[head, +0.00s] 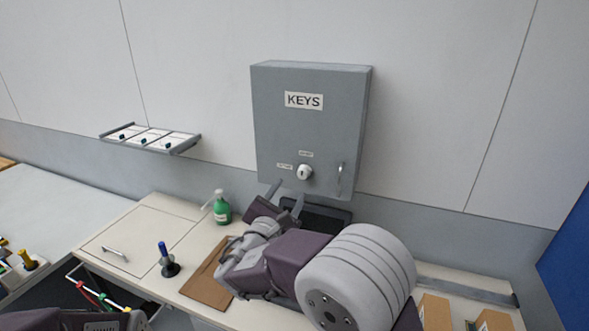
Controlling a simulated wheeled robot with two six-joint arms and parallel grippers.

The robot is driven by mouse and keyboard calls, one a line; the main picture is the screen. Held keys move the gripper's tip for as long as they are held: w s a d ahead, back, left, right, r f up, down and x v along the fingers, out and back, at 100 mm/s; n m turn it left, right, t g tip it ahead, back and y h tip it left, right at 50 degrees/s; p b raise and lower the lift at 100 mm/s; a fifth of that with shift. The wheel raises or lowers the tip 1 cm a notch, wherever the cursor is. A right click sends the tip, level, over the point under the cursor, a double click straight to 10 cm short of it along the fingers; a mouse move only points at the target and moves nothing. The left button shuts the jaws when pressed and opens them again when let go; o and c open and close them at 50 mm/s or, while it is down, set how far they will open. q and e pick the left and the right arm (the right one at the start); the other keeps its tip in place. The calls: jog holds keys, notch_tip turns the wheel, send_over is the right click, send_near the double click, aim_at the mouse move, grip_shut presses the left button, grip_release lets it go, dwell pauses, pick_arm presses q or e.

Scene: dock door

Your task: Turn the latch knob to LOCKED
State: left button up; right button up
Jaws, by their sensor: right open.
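The grey key cabinet (264,122) hangs on the wall with a KEYS label. A round white latch knob (304,173) sits low on its door, with a short dark mark that looks near upright. One small label lies above the knob and another to its left; both are too small to read. My right gripper (285,197) is open and empty, with its fingers pointing up just below the cabinet and the knob. The fingers look apart from the knob. My left gripper is out of view.
A metal handle (340,179) is right of the knob. A green spray bottle (222,208) stands on the counter (141,228) left of my right arm. A blue-handled tool (164,256) stands nearer. A small rack (150,137) is on the wall; cardboard boxes (436,311) lie at lower right.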

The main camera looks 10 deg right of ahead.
aim_at(302, 175)
jog(key=p+x, duration=0.3)
jog(key=x, duration=0.6)
jog(key=shift+d+f, duration=0.15)
jog(key=shift+d, duration=0.05)
jog(key=shift+w+d+p, duration=0.1)
jog(key=shift+w+p, duration=0.05)
jog(key=shift+p, duration=0.2)
jog(key=shift+f, duration=0.1)
jog(key=c, duration=0.8)
grip_shut()
